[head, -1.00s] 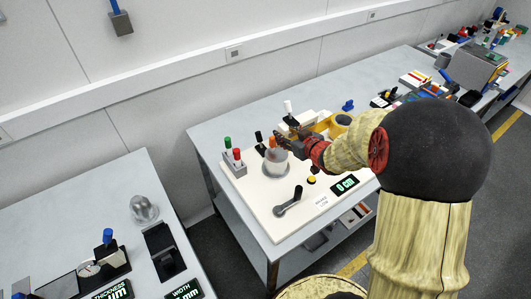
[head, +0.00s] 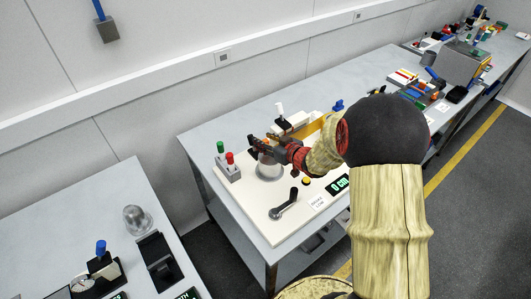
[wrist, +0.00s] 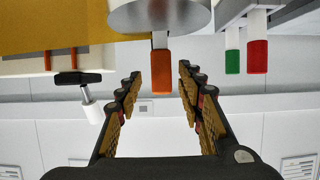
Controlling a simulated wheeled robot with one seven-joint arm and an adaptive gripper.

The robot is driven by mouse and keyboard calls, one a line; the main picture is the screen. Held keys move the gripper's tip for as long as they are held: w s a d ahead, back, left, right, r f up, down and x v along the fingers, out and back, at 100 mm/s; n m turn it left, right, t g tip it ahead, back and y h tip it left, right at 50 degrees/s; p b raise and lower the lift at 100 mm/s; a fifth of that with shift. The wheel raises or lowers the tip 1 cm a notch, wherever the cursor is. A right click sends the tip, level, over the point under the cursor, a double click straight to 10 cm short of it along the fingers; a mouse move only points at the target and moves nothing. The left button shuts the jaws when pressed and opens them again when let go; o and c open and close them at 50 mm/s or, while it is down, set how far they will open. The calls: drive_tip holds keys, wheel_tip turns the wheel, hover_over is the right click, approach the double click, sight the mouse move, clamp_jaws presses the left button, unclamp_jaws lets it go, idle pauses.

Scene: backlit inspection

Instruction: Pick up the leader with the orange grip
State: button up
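The leader's orange grip (wrist: 160,78) shows in the wrist view, with a pale stem running up to a grey round body (wrist: 160,12). My gripper (wrist: 160,88) is open, with one finger on each side of the orange grip and a visible gap to both. In the head view my gripper (head: 262,142) is level, reaching in from the right just above the grey body.
A block with a green grip (head: 220,147) and a red grip (head: 230,157) stands left of the grey body. A black lever (head: 284,206) and a display (head: 338,185) are at the board's front.

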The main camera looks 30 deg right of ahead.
drive_tip(key=x, duration=0.3)
drive_tip(key=shift+w+a+f+b, duration=0.1)
drive_tip(key=shift+w+a+b, duration=0.1)
drive_tip(key=shift+w+b, duration=0.1)
drive_tip(key=shift+c, duration=1)
drive_tip(key=c, duration=0.7)
clamp_jaws()
